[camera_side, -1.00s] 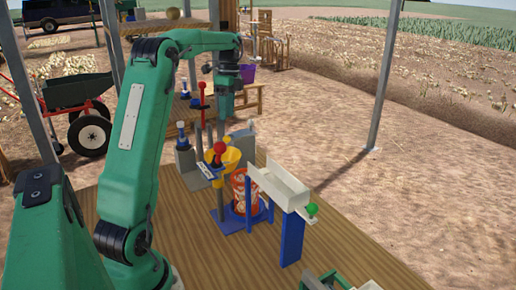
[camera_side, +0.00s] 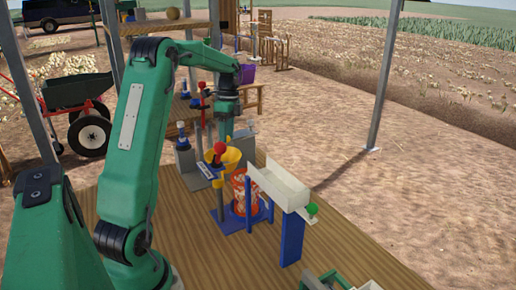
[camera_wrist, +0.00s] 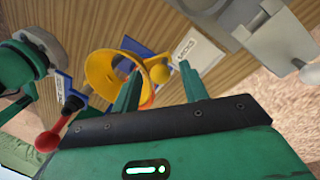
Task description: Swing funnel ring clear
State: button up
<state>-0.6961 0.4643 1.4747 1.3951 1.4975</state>
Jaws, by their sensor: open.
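The yellow funnel ring (camera_side: 232,157) stands over an orange mesh sack (camera_side: 240,188) beside a red-knobbed lever (camera_side: 219,148). In the wrist view my gripper (camera_wrist: 157,80) is open. The knob appears between its two green fingers, and the left finger overlaps the ring's edge. I cannot tell whether they touch.
A white chute (camera_side: 284,188) on a blue post stands right of the sack, with a green knob (camera_side: 312,208) at its end. A grey block with a blue-topped lever (camera_side: 183,140) stands left of my gripper. The wooden deck (camera_side: 210,260) is clear in front.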

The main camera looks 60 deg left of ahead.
grip_shut()
jog(key=shift+s, duration=0.15)
jog(key=s+a+n, duration=0.3)
jog(key=s+n, duration=0.3)
jog(key=s, duration=0.2)
dwell(0.6)
jog(key=shift+s, duration=0.15)
grip_release()
